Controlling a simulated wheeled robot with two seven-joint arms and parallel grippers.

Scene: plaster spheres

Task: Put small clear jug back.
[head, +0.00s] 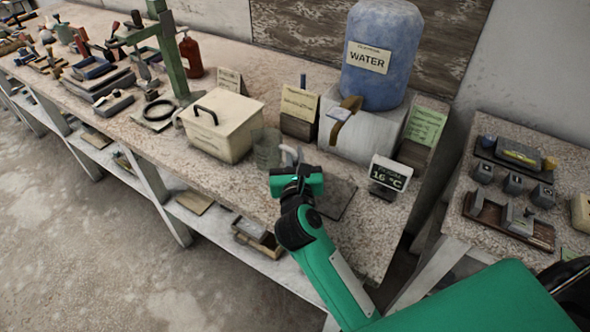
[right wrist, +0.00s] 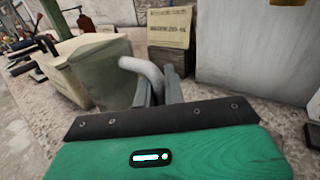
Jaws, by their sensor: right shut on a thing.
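The small clear jug (head: 266,148) stands upright at the bench, just right of the cream lidded box; I cannot tell whether its base touches the bench top. My right gripper (head: 291,168) is shut on its pale handle, on the jug's near right side. In the right wrist view the jug (right wrist: 103,75) shows greyish and see-through, with the curved handle between the two fingers (right wrist: 158,88). The gripper hides part of the handle and the jug's lower side. My left gripper is not in view.
A cream box (head: 222,128) with a black handle stands close to the jug's left. A dark flat mat (head: 335,197) lies right of my gripper. A 16 °C display (head: 389,173), a card holder (head: 298,110) and a blue water container (head: 380,55) on a pale block stand around.

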